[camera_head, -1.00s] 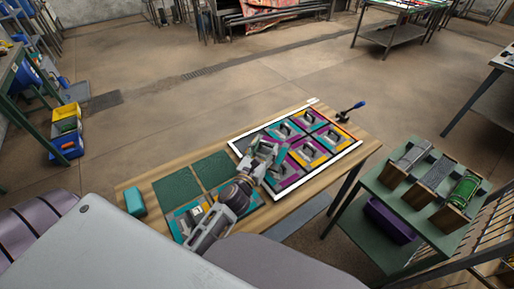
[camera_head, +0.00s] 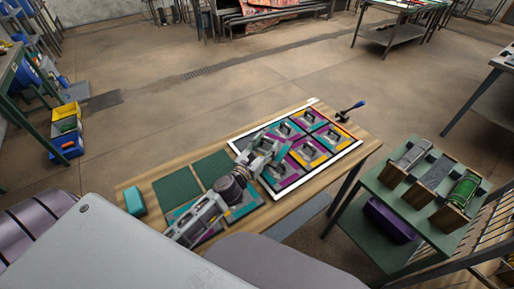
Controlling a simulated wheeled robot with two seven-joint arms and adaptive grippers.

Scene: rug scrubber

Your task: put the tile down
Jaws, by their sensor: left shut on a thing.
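My left gripper (camera_head: 268,148) is over the near-left part of the white-framed panel (camera_head: 236,150) on the wooden table. It is shut on a tile that is mostly hidden by the gripper and wrist; I cannot tell whether the tile touches the panel. Several patterned tiles in purple, teal, yellow and red, with raised grey handles, lie in the panel, such as a purple and yellow one (camera_head: 307,153). More patterned tiles lie partly hidden under my left arm, one at its right side (camera_head: 243,207). My right gripper is out of view.
Two dark green squares (camera_head: 177,186) and a teal block (camera_head: 134,201) are on the table's left part. A green stand (camera_head: 395,200) with rollers in wooden holders is to the right.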

